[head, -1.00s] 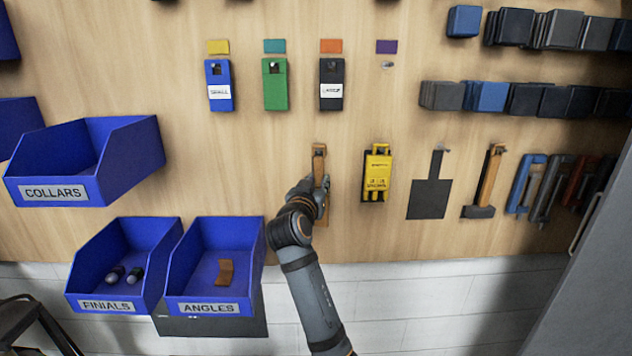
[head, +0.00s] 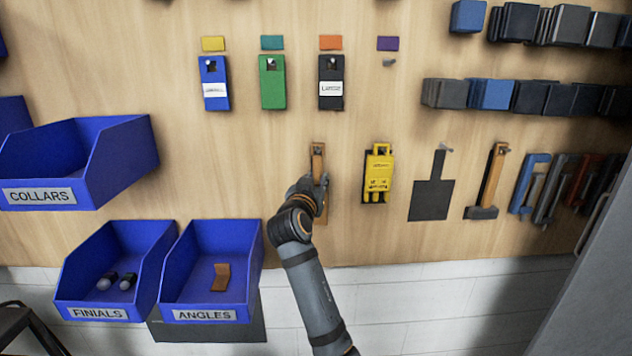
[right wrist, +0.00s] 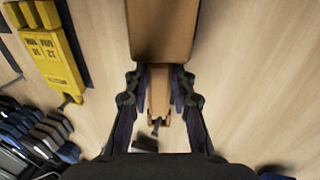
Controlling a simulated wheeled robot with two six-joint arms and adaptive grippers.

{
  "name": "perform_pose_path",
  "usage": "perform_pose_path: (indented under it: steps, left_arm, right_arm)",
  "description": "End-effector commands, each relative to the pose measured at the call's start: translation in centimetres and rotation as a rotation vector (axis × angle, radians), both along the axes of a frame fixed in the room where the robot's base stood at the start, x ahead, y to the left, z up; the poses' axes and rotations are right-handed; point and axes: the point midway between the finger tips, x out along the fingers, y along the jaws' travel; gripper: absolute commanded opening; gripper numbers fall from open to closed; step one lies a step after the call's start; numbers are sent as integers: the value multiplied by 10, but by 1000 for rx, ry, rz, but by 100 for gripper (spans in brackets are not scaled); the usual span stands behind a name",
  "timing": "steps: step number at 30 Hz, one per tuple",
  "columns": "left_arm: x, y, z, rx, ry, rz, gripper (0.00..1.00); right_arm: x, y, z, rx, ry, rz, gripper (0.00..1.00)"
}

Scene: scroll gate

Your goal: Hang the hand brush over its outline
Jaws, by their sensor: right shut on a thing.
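The hand brush (head: 317,160) is a long wooden-brown piece upright at the wall, its handle end up beside a small peg. In the right wrist view its wide body (right wrist: 162,30) fills the top and the narrower handle runs between my fingers. My right gripper (head: 321,190) is shut on it; in the wrist view the fingers (right wrist: 159,90) lie on both sides of the handle. Whether the peg passes through the handle I cannot tell. A dark, empty outline (head: 432,198) with a narrow top and wide bottom is to the right, with a peg at its top. My left gripper is out of view.
A yellow tool (head: 378,175) hangs between the brush and the empty outline. A hammer-like tool (head: 490,185) and several clamps hang further right. Blue bins (head: 215,265) are at lower left. A grey panel (head: 590,270) stands at right.

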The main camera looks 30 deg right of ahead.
Motion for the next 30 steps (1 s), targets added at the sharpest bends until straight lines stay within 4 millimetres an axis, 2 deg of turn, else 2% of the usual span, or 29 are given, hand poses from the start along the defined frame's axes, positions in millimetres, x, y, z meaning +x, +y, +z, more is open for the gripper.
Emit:
perform_pose_path:
  steps: [4, 5, 10, 20, 23, 30]
  left_arm:
    - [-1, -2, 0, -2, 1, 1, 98]
    - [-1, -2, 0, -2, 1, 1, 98]
    - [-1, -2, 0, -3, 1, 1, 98]
    - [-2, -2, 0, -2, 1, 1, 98]
    - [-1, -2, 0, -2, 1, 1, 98]
    - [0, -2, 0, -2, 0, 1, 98]
  right_arm:
    - [0, 0, 0, -1, -1, 0, 0]
    - [0, 0, 0, -1, -1, 0, 26]
    - [0, 0, 0, -1, -1, 0, 50]
    - [0, 0, 2, 0, 0, -1, 50]
    - [0, 0, 16, 1, -4, -2, 50]
    - [0, 0, 69, 1, -5, 0, 50]
